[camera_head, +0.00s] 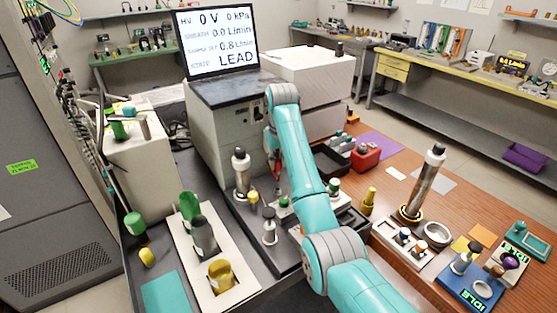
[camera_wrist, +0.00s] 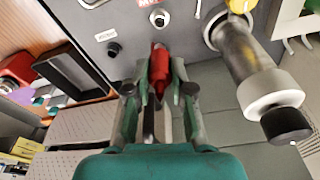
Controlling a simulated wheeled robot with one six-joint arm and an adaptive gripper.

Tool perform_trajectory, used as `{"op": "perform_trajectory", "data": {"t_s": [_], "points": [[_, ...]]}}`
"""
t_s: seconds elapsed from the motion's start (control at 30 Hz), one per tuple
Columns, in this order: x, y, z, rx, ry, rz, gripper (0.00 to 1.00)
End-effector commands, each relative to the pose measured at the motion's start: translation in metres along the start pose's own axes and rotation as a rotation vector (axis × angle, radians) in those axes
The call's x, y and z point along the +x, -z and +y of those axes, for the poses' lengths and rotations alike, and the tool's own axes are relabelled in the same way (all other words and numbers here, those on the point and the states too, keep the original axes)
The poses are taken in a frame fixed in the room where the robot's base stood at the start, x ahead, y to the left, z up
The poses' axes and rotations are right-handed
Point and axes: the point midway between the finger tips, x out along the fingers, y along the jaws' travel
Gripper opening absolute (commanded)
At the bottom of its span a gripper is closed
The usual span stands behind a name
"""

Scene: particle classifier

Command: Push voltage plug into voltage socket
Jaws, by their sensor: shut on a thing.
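My gripper (camera_wrist: 160,84) is shut on the red voltage plug (camera_wrist: 158,64), which sits between the fingertips in the wrist view. The plug's tip points toward the grey instrument front. A round, pale-ringed socket with a dark centre (camera_wrist: 160,18) is just above the plug in that picture, under a partly cut-off red label; it looks like the voltage socket. The plug appears a little apart from it, though depth is hard to judge. In the head view, the red plug (camera_head: 277,168) shows small beside my teal arm, in front of the grey instrument (camera_head: 228,140). The arm hides the socket there.
A black knob (camera_wrist: 113,48) is left of the socket. A metal cylinder with a white collar (camera_wrist: 250,70) stands close at right; it also shows in the head view (camera_head: 241,172). The monitor (camera_head: 217,42) reads HV 0 V and LEAD. A black tray (camera_head: 332,160) lies right of my arm.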

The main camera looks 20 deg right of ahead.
Motion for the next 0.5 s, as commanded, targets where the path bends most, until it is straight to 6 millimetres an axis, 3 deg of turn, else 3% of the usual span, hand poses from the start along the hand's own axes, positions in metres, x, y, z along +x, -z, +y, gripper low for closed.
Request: {"op": "perform_trajectory", "data": {"t_s": [0.5], "points": [[0.037,-0.006,0.000,0.000,0.000,-0.002,0.00]]}}
